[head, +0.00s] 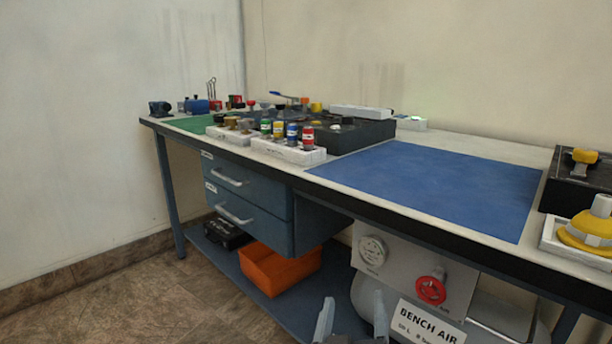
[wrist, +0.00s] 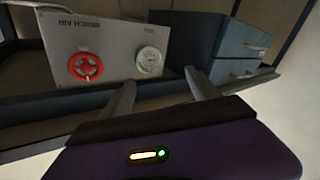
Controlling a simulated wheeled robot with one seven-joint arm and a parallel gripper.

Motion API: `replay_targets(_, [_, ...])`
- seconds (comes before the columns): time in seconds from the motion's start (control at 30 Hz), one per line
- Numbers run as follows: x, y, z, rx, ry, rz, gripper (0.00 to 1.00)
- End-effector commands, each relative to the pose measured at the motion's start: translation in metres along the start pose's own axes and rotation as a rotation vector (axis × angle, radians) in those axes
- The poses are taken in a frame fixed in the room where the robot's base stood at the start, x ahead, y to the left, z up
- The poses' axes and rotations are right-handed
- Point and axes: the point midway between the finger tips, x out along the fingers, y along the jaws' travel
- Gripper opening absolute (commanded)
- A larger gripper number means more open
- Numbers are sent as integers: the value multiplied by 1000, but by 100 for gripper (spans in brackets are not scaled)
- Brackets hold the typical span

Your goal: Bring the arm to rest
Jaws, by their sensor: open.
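My gripper (head: 351,320) shows at the bottom of the head view, low in front of the bench. Its two fingers stand apart with nothing between them. In the wrist view my gripper (wrist: 160,98) is also open and empty, its fingers pointing toward the underside of the bench. The grey bench air panel (head: 415,270) with a red handwheel (head: 431,289) and a white dial (head: 372,250) lies beyond the fingers. The panel (wrist: 112,50) shows inverted in the wrist view. The rest of my arm is mostly hidden.
The bench has a bare blue mat (head: 430,185) on top. Coloured cylinders in a white rack (head: 285,150) stand to its left, a yellow part (head: 592,228) to its right. Blue drawers (head: 245,195) and an orange bin (head: 280,268) are below. Floor at lower left is clear.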

Motion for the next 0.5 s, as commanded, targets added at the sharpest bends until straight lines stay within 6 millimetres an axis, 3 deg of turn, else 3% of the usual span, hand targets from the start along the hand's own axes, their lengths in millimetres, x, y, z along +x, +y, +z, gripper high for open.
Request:
replay_targets(0.23, [-58, -21, 54, 15, 62, -256, 71])
replay_targets(0.37, [-99, -15, 78, 60, 88, -347, 71])
replay_targets(0.5, [-144, 3, 98, 124, 103, -400, 71])
